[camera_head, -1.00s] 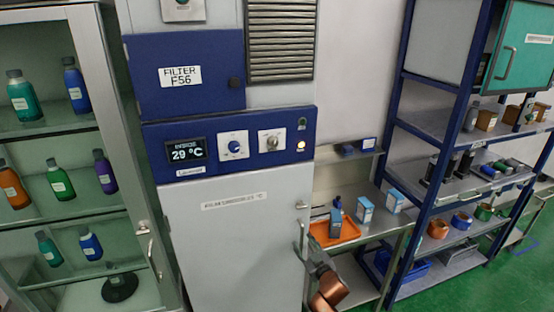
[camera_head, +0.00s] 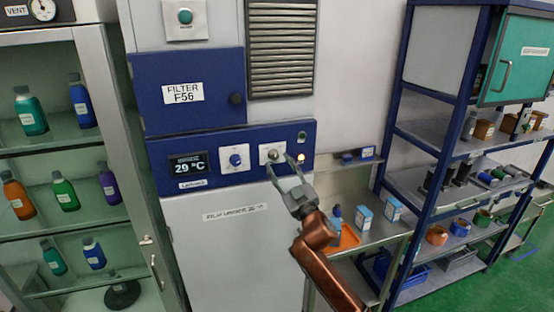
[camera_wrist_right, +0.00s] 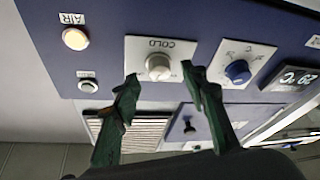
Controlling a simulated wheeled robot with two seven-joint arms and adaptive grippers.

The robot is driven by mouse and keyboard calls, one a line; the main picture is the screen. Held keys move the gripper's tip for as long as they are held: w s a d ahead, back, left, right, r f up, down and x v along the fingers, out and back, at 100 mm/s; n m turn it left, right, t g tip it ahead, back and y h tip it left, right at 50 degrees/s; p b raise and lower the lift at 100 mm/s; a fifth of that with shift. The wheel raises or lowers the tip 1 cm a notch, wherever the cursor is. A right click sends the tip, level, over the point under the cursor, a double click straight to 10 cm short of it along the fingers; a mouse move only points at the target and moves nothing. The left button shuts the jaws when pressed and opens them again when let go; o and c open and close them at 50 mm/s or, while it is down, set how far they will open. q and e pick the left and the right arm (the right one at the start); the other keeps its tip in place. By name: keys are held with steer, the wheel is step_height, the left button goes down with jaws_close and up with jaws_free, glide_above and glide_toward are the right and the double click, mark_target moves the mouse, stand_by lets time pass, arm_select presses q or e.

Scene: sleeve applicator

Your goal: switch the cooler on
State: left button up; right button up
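The cooler's blue control panel (camera_head: 221,172) has a display (camera_head: 187,166) reading 29 °C, a blue knob (camera_head: 236,160) and a grey knob (camera_head: 273,154) on a white plate. In the right wrist view the grey knob (camera_wrist_right: 158,67) has a plate marked COLD, seen upside down. My right gripper (camera_head: 280,163) is open in front of this plate. In the wrist view its green fingertips (camera_wrist_right: 160,78) lie to either side of the knob, with gaps between; contact is not visible. My left gripper is not in view.
A lit lamp (camera_wrist_right: 75,38) marked AIR and a small round button (camera_wrist_right: 88,86) sit beside the COLD plate. A blue filter door (camera_head: 188,92) is above the panel. A shelf with an orange tray (camera_head: 349,237) and boxes stands to the right, a bottle cabinet (camera_head: 85,215) to the left.

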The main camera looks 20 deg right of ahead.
mark_target(274, 155)
steer(key=shift+x, duration=1.15)
steer(key=shift+c, duration=0.7)
jaws_close()
